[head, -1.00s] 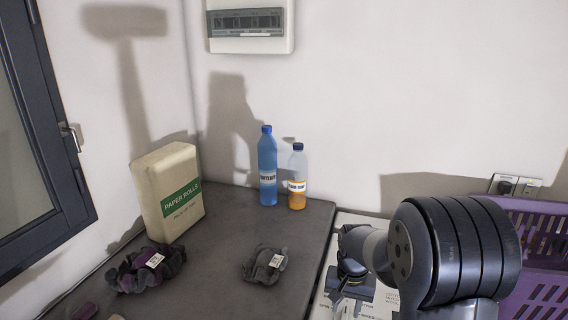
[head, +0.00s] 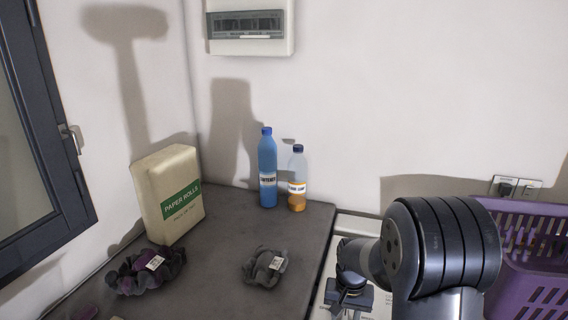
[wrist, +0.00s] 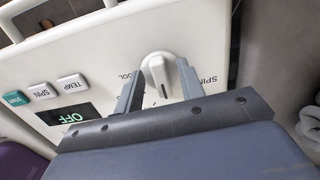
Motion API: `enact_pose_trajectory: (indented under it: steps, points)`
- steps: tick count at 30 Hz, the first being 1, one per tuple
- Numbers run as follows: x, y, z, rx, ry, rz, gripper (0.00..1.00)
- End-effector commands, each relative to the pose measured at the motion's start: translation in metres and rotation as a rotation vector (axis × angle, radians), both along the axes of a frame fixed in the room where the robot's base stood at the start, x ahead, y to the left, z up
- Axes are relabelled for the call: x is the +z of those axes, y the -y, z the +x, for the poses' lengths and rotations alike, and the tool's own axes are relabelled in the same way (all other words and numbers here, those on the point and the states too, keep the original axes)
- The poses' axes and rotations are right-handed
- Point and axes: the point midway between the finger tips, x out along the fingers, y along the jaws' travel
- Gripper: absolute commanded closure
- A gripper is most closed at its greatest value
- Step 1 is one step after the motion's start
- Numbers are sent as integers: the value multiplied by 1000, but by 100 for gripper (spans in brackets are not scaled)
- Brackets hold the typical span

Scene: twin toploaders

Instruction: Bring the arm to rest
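My gripper (wrist: 160,68) is over a white washing machine panel (wrist: 100,52) in the wrist view, its two dark fingers apart. A white round knob (wrist: 158,74) with a dark pointer line shows between the fingertips. I cannot tell whether the fingers touch it. The words COOL and SPIN are beside the knob. A small display (wrist: 62,118) reads OFF. In the head view my arm reaches in from the lower right, and the wrist end (head: 352,283) hangs over the white machine top. The fingertips are not clear there.
A blue bottle (head: 267,172) and an orange-filled bottle (head: 297,185) stand on the dark top (head: 215,268) left of the arm. A paper rolls pack (head: 163,205) and cloth bundles (head: 146,272) (head: 264,267) are also there. A purple basket (head: 535,268) is at the right.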

Motion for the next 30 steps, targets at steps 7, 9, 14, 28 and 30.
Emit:
enact_pose_trajectory:
  steps: [7,9,14,28,30]
  points:
    - [3,2,0,198,1,0,63]
    - [3,2,0,254,1,1,63]
    - [3,3,0,381,0,1,63]
    - [2,5,1,671,1,2,63]
    - [2,5,1,686,2,2,63]
